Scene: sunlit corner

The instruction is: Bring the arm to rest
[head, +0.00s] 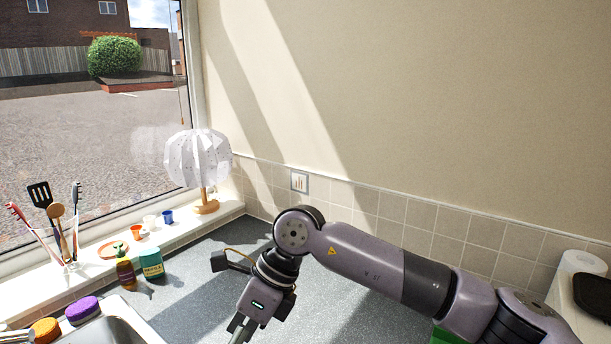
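My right arm (365,259) comes in from the right and reaches over the grey worktop (205,305), bent at the elbow. My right gripper (241,331) points down at the bottom edge of the head view. Its fingertips are cut off by the frame, so whether it is open or shut does not show. No object shows in the visible part of it. My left gripper is not in view.
A sink (122,322) with sponges (82,309) on its rim is at bottom left. A green tub (151,264) and a bottle (125,272) stand left of the gripper. A lamp (198,160), cups and utensils line the windowsill. A green object (444,337) is partly behind my arm.

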